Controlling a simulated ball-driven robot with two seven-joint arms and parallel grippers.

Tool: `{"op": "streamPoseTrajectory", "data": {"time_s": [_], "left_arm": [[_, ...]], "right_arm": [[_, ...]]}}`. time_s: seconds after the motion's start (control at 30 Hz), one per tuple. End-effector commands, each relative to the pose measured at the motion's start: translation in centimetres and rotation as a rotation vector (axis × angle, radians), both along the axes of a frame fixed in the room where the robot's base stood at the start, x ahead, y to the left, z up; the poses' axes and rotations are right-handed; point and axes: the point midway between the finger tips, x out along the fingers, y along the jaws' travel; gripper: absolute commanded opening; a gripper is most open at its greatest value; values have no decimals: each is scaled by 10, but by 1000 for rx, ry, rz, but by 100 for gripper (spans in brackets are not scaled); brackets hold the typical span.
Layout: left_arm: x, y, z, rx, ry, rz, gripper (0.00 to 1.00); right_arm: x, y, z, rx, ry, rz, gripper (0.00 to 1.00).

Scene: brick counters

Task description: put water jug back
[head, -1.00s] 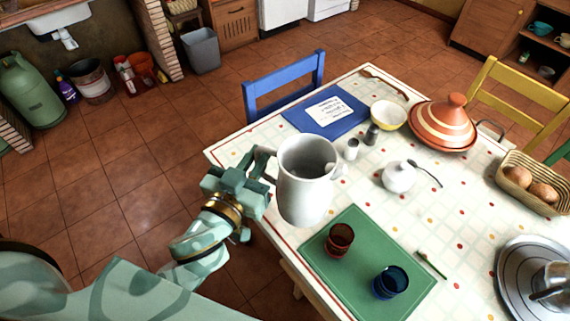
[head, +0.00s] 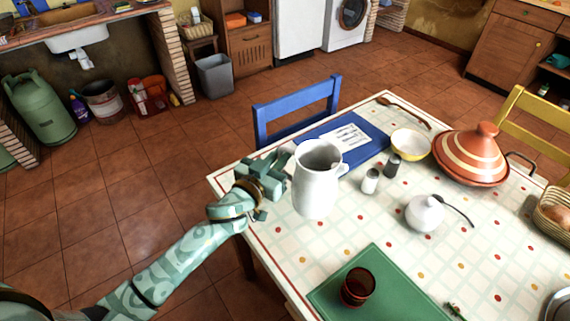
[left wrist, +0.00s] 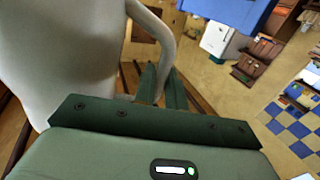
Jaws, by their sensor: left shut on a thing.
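A pale grey-white water jug (head: 316,190) stands upright at the left side of the table, in front of the blue mat. My left gripper (head: 280,180) is at the jug's left side and is shut on its handle. In the left wrist view the jug's body (left wrist: 60,60) fills the left, and its curved handle (left wrist: 168,40) runs down to the dark fingers (left wrist: 162,85). I cannot tell whether the jug's base touches the tablecloth. My right gripper is not in view.
The dining table (head: 300,245) holds a blue mat (head: 365,148), salt and pepper shakers (head: 371,181), a yellow-rimmed bowl (head: 410,143), a sugar pot (head: 424,213), a tagine (head: 470,155) and a green mat (head: 385,290) with a red glass (head: 358,287). A blue chair (head: 295,110) stands behind.

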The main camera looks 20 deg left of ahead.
Motion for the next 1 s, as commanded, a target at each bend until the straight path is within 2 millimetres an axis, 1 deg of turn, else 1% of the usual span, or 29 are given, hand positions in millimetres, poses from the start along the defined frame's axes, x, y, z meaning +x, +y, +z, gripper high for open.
{"op": "streamPoseTrajectory", "data": {"time_s": [0.03,0.23,0.3,0.4,0.47,0.53,0.77,0.9,0.93,1.0], "left_arm": [[5,2,-4,-8,-5,-2,0],[12,6,-13,-7,-7,-2,0],[17,10,-22,-7,-6,-3,0],[16,8,-41,-7,-2,-3,0],[16,8,-47,-8,-1,-3,0],[16,8,-50,-8,-4,-4,0],[15,8,-47,-8,-7,-4,0],[15,8,-50,-9,-5,-4,0],[14,8,-53,-2,0,-2,18],[14,8,-52,-2,-1,-2,34]], "right_arm": [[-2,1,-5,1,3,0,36],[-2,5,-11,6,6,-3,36],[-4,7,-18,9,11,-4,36],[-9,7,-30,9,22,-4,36],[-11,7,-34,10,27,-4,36],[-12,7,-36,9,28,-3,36],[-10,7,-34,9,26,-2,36],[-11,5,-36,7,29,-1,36],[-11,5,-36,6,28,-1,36],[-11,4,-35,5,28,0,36]]}}
